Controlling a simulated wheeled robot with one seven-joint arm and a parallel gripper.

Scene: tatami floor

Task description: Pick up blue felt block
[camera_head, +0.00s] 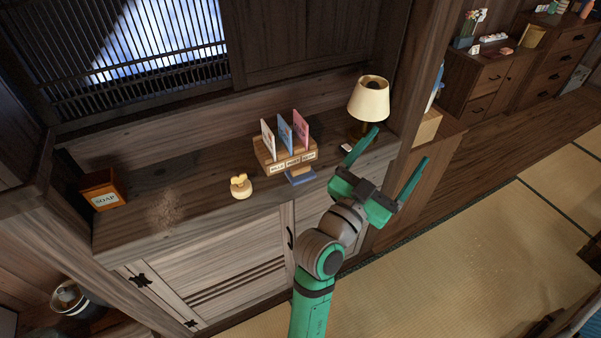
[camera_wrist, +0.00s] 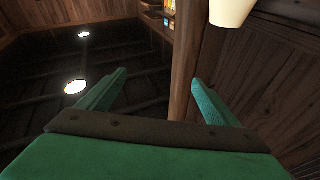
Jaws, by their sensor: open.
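A flat blue block (camera_head: 300,179), which looks like the blue felt block, lies on the wooden counter at the front edge of a small wooden card holder. My gripper (camera_head: 393,146) is open and empty, with its green fingers pointing up and to the right, to the right of the block and near the lamp in the head view. In the wrist view the two open fingers (camera_wrist: 160,88) have nothing between them. The block does not show in the wrist view.
The counter (camera_head: 205,205) also bears the card holder (camera_head: 285,155) with three upright cards, a cream lamp (camera_head: 369,98), a small yellowish object (camera_head: 241,186) and a soap box (camera_head: 103,190). A wooden post (camera_head: 420,75) stands right of the lamp. Open tatami (camera_head: 470,260) lies at right.

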